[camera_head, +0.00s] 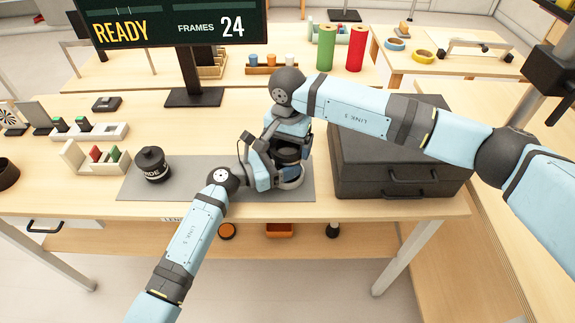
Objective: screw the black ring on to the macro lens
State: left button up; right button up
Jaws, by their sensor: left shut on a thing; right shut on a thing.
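A dark cylindrical lens (289,155) stands at the right part of the grey mat, largely hidden by my grippers and arms. Its label is not visible, so I cannot read whether it is the macro lens. My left gripper (277,174) comes in low from the left and is shut around the lower part of this dark stack. My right gripper (289,143) reaches down from above and is shut at its top. The black ring cannot be told apart from the lens and the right gripper's dark fingers. I cannot tell whether ring and lens touch.
A black lens marked "…IDE" (152,166) stands on the left of the grey mat (205,168). A large black case (385,178) stands close on the right. A sign (170,20) reading "READY, FRAMES 24" stands behind.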

jog(key=m, duration=0.6)
jog(key=shift+m, duration=0.3)
jog(key=m, duration=0.6)
jog(key=o, duration=0.8)
jog(key=shift+c, duration=0.2)
jog(key=shift+r, duration=2.2)
